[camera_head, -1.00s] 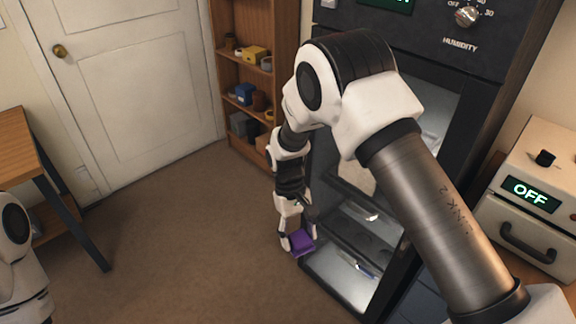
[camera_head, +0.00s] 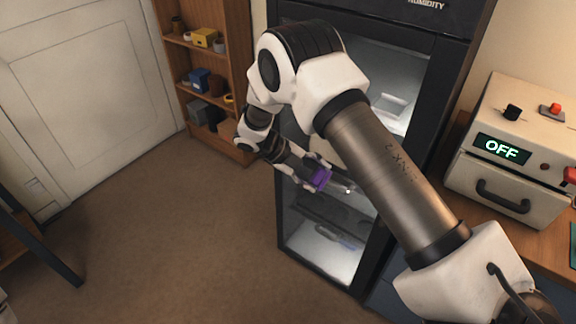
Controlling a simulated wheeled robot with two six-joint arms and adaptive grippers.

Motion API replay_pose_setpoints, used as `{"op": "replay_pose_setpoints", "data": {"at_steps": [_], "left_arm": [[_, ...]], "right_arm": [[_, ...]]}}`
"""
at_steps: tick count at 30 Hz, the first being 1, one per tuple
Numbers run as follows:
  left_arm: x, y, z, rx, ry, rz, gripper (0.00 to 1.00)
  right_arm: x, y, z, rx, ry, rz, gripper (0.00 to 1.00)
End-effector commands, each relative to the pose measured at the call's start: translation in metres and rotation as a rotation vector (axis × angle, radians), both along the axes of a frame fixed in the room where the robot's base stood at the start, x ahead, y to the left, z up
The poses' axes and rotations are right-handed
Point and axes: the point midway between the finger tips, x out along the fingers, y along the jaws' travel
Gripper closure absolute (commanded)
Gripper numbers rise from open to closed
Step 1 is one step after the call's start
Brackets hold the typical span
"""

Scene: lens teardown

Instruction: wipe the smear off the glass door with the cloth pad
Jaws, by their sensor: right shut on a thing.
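The purple cloth pad (camera_head: 322,179) is held in my right gripper (camera_head: 315,175), which is shut on it. The pad is in front of the glass door (camera_head: 318,238) of the tall dark cabinet, around the middle of its height. I cannot tell whether the pad touches the glass. My right arm crosses in front of the door and hides part of it. I cannot make out the smear for certain. My left gripper is not in view.
A wooden shelf (camera_head: 240,60) with small items stands left of the cabinet. A beige device (camera_head: 525,130) with an OFF display sits on a wooden counter at the right. A white room door (camera_head: 90,90) is at the back left. The brown floor (camera_head: 160,240) before the cabinet is clear.

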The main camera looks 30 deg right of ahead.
Motion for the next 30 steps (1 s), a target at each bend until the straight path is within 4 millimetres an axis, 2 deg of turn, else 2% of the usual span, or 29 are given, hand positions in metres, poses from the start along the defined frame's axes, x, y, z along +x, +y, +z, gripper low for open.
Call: {"op": "replay_pose_setpoints", "data": {"at_steps": [1, 6, 15, 19, 22, 30], "left_arm": [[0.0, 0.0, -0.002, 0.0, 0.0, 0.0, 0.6], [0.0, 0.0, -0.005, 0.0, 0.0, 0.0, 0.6], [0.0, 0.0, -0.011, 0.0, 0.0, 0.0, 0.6], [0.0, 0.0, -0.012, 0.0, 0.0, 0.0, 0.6], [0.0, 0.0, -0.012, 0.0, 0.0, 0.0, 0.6], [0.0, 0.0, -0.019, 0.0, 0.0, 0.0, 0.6]], "right_arm": [[0.006, 0.0, -0.001, -0.037, 0.042, 0.138, 0.66], [0.028, 0.001, -0.002, -0.174, 0.128, 0.552, 0.66], [0.067, 0.024, -0.012, -0.437, 0.145, 1.128, 0.66], [0.077, 0.032, -0.014, -0.497, 0.127, 1.238, 0.66], [0.08, 0.031, -0.014, -0.506, 0.122, 1.255, 0.66], [0.092, 0.001, -0.014, -0.506, 0.12, 1.25, 0.66]]}}
